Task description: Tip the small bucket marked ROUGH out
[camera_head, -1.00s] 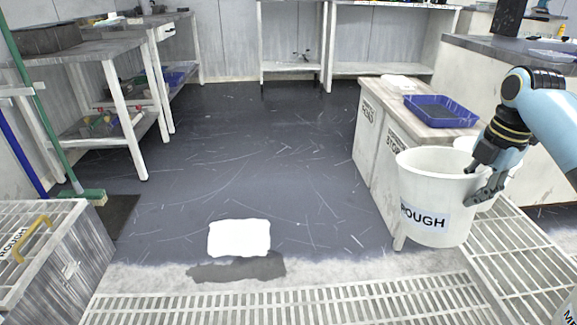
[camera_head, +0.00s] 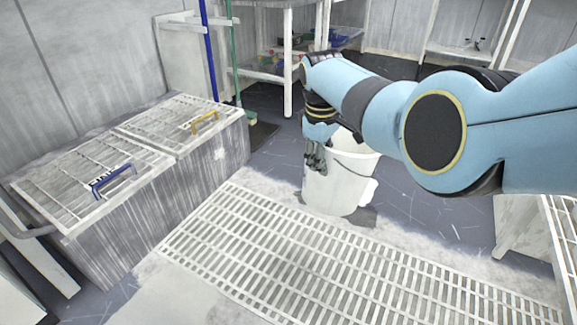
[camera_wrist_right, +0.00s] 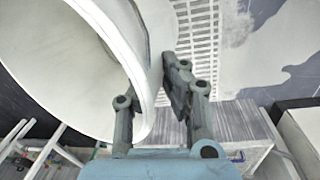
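The ROUGH label seen earlier is not visible on the side facing me now. My right gripper (camera_head: 316,157) is shut on its rim at the left side. In the right wrist view, the bucket's wall (camera_wrist_right: 70,75) passes between the two fingers of the right gripper (camera_wrist_right: 152,95), one inside and one outside. The bucket's contents cannot be made out. My left gripper is not in view.
Floor grating (camera_head: 300,260) lies in front. A blue pole (camera_head: 209,50), a green broom (camera_head: 235,60) and shelving stand behind.

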